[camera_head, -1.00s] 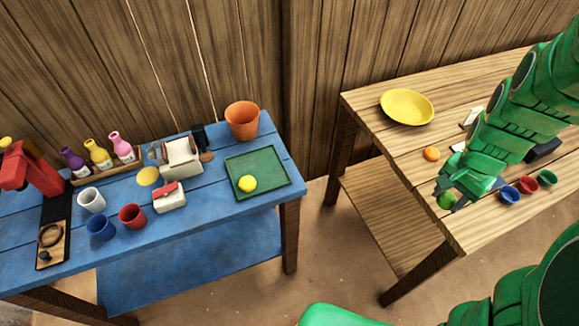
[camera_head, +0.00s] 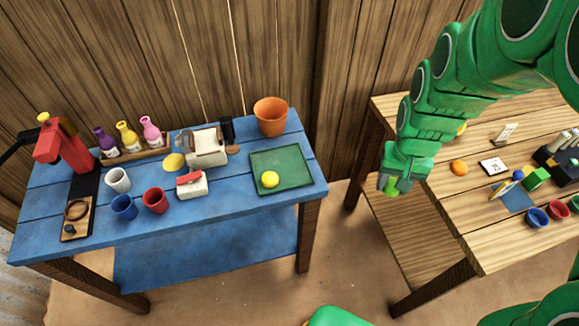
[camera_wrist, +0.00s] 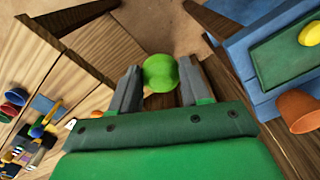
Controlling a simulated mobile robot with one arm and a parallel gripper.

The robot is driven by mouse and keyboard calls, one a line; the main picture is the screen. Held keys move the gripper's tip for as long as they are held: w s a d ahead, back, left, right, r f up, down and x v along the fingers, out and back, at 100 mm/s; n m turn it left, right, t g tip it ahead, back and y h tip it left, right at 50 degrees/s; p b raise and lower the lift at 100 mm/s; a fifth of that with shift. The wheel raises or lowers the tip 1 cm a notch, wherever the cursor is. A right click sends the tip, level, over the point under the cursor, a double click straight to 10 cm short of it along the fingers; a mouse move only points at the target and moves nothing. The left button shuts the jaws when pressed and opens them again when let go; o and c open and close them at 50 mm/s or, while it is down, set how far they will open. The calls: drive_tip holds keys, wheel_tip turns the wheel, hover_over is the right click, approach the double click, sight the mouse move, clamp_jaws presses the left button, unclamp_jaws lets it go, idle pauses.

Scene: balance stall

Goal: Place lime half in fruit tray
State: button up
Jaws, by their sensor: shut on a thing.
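My gripper (camera_head: 397,184) is shut on the green lime half (camera_head: 391,189) and holds it in the air between the two tables, near the left edge of the wooden table. In the wrist view the lime half (camera_wrist: 160,72) sits between the two grey fingers. The fruit tray (camera_head: 296,183) is a flat green tray with a raised rim on the right end of the blue table. A yellow lemon-like fruit (camera_head: 270,179) lies in its front left part. The tray also shows at the upper right of the wrist view (camera_wrist: 277,60). The gripper is to the right of the tray, apart from it.
An orange pot (camera_head: 270,117) stands behind the tray on the blue table (camera_head: 235,202). A napkin box (camera_head: 192,187), cups and bottles stand further left. The wooden table (camera_head: 455,205) holds an orange fruit (camera_head: 459,167), small cups and a card. The tray's right and back parts are clear.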

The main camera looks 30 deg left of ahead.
drive_tip(key=s+a+r+n, duration=0.1)
drive_tip(key=s+a+n, duration=0.85)
drive_tip(key=a, duration=0.55)
hover_over(298, 176)
drive_tip(key=shift+m, duration=0.45)
wheel_tip(298, 176, down, 9)
drive_tip(key=shift+s+d+r, duration=0.1)
drive_tip(key=shift+d, duration=0.05)
drive_tip(key=shift+w+f, duration=0.2)
drive_tip(key=shift+f, duration=1.7)
drive_tip(key=shift+f, duration=0.1)
drive_tip(key=o, duration=1)
drive_tip(key=shift+o, duration=0.2)
